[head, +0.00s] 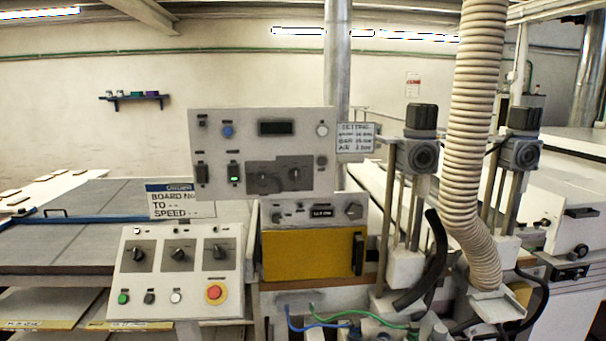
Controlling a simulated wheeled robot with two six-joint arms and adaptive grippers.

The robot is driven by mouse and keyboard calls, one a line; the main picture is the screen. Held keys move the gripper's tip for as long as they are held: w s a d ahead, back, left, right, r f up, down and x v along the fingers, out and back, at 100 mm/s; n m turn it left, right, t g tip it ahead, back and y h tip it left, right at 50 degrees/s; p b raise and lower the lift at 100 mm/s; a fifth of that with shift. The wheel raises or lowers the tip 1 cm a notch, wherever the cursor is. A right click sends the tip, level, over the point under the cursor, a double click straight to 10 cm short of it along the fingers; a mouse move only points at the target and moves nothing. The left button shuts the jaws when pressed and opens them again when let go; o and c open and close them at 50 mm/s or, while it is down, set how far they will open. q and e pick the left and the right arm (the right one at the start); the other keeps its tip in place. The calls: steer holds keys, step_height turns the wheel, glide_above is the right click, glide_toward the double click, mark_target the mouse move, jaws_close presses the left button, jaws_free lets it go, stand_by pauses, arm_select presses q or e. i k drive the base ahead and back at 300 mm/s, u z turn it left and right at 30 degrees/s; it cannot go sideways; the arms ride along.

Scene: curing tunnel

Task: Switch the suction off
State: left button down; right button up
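No switch is legibly labelled as suction; the small labels are unreadable. A grey upper control panel (261,152) carries a black rocker switch (201,174) and a second rocker switch (234,174) with a green glow. Neither gripper is in view.
A thick ribbed hose (478,120) hangs at the right between two upright posts with dark knobs (421,117). A yellow-fronted box (305,255) sits under the upper panel. Blue and green tubes (365,316) run low in front.

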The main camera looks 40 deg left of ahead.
mark_target(234, 172)
steer(key=z, duration=0.2)
steer(key=i, duration=0.85)
steer(key=u, duration=0.8)
steer(key=i, duration=0.65)
steer(key=u, duration=0.75)
